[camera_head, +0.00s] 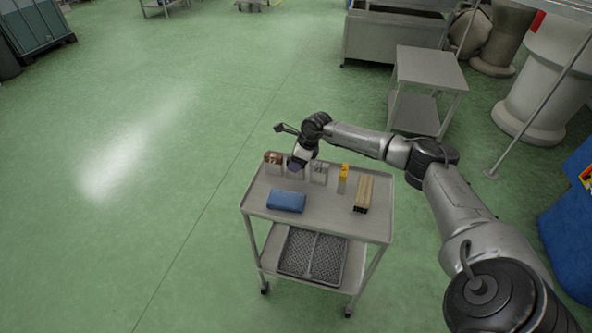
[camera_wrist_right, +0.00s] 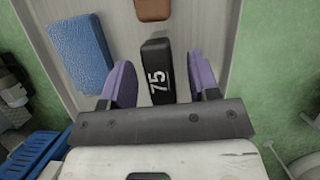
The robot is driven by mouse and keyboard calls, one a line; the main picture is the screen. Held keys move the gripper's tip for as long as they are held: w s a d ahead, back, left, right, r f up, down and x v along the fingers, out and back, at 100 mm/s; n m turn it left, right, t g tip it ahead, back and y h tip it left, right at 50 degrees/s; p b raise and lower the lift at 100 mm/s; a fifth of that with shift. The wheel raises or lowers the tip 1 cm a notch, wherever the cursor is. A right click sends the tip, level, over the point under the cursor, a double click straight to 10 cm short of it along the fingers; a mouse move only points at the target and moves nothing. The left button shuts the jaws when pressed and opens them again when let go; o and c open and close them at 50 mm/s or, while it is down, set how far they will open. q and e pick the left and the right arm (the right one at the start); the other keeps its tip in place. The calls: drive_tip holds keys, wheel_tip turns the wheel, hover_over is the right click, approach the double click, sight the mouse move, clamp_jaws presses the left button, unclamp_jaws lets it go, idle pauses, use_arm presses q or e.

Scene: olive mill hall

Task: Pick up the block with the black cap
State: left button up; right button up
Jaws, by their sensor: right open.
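The block with the black cap (camera_wrist_right: 157,52) shows in the right wrist view; its dark top bears a white "75". My right gripper (camera_wrist_right: 162,75) is open, with one purple finger on each side of this block and a visible gap on both sides. In the head view my right gripper (camera_head: 297,165) points down over the back left part of the cart; the black cap cannot be made out there. A block with a brown cap (camera_head: 273,158) stands to its left. It also shows at the top of the wrist view (camera_wrist_right: 153,9). My left gripper is not in view.
On the cart (camera_head: 330,221) are a grey-topped block (camera_head: 319,169), a yellow-topped block (camera_head: 344,168), a bundle of wooden pieces (camera_head: 363,192) and a blue folded item (camera_head: 286,201). A dark ribbed tray (camera_head: 312,255) lies on the lower shelf. Another table (camera_head: 431,68) stands behind.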

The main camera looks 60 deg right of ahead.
drive_tip(key=shift+r, duration=0.1)
clamp_jaws()
idle(0.4)
